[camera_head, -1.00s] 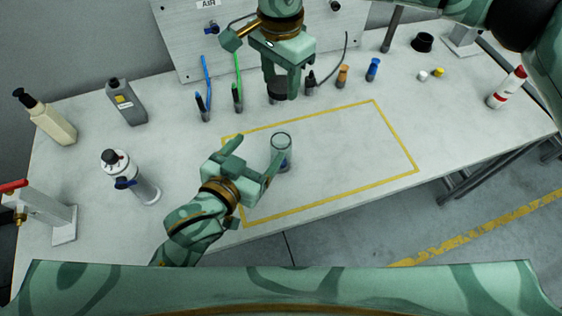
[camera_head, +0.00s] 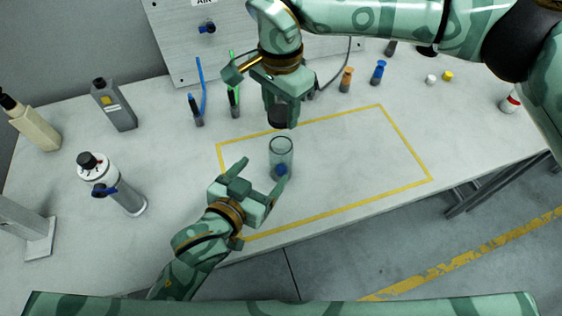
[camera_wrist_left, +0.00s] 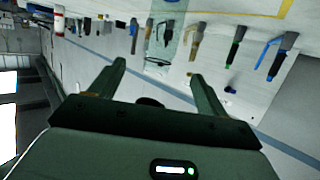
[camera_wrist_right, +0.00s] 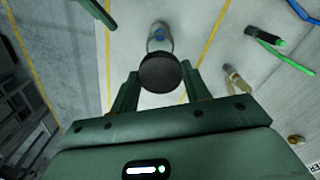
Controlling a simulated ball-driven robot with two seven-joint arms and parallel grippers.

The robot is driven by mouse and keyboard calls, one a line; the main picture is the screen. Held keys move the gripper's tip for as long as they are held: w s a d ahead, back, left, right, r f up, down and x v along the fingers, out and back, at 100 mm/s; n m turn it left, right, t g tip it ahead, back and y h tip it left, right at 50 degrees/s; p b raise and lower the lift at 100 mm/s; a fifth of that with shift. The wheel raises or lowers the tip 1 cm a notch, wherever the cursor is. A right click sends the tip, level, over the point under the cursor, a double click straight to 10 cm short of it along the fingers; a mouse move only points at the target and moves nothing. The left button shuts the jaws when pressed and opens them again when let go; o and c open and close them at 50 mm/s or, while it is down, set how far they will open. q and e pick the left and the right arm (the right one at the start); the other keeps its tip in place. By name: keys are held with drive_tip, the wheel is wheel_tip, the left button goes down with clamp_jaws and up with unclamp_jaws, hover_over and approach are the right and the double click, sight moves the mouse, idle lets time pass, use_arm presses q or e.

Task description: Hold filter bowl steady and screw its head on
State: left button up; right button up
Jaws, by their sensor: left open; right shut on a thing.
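The filter bowl (camera_head: 281,150) is a clear cylinder with something blue low inside. It stands upright inside the yellow outline on the table. My left gripper (camera_head: 260,177) is open beside it, at its lower left, not closed on it. The bowl also shows beyond the open fingers in the left wrist view (camera_wrist_left: 165,40). My right gripper (camera_head: 281,112) is shut on the dark round filter head (camera_head: 279,118), above and behind the bowl and apart from it. In the right wrist view the head (camera_wrist_right: 161,73) partly covers the bowl (camera_wrist_right: 160,40).
Blue and orange small parts (camera_head: 379,72) stand at the back, before a grey panel. The outlined area's right part is clear.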

use_arm(q)
drive_tip(key=x, duration=1)
drive_tip(key=shift+w+f, duration=0.1)
drive_tip(key=shift+c, duration=0.3)
drive_tip(key=c, duration=1.4)
use_arm(e)
hover_over(280, 134)
drive_tip(key=s, duration=0.2)
drive_tip(key=shift+f, duration=2.5)
drive_tip(key=shift+f, duration=0.9)
drive_tip(key=shift+f, duration=0.5)
use_arm(q)
clamp_jaws()
use_arm(e)
drive_tip(key=m, duration=0.6)
drive_tip(key=shift+m, duration=0.3)
